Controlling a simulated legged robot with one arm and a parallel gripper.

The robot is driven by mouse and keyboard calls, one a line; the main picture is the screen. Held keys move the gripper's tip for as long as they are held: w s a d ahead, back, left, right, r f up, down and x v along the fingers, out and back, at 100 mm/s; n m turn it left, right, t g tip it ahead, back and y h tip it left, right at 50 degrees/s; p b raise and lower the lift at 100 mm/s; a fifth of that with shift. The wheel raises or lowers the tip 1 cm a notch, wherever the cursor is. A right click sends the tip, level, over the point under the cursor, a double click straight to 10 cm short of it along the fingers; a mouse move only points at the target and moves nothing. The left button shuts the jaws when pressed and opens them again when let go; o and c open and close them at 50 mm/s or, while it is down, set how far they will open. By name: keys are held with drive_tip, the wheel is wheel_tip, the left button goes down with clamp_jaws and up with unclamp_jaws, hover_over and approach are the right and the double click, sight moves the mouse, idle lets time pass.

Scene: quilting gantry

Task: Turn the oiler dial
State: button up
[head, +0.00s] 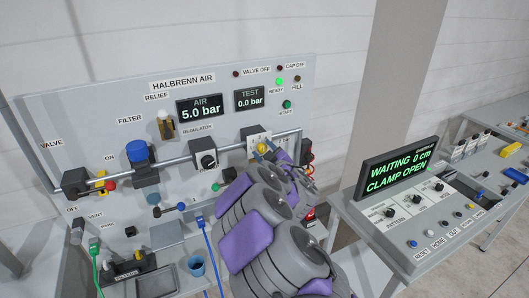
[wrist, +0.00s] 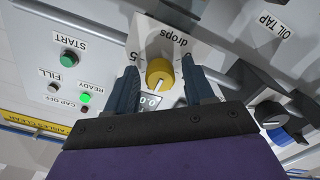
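The oiler dial is a yellow round knob (wrist: 160,72) on a white plate (wrist: 172,42) marked "drops", which appears upside down in the wrist view. A pale pointer mark shows on the knob's lower part; its exact reading is unclear. My gripper (wrist: 160,66) is open, with one dark finger on each side of the knob. A narrow gap shows between each finger and the knob. In the head view the yellow knob (head: 261,150) is partly hidden by my gripper (head: 272,153), at the right part of the panel's pipe.
The grey panel (head: 60,115) also carries a regulator knob (head: 208,160), a blue filter (head: 137,152) and a valve with a red part (head: 110,185). A control console (head: 440,215) stands at right.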

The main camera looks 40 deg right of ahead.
drive_tip(key=shift+o, duration=0.3)
drive_tip(key=shift+s, duration=0.1)
drive_tip(key=b+v, duration=1.1)
drive_tip(key=v, duration=0.6)
idle(0.3)
idle(0.4)
drive_tip(key=shift+a, duration=0.1)
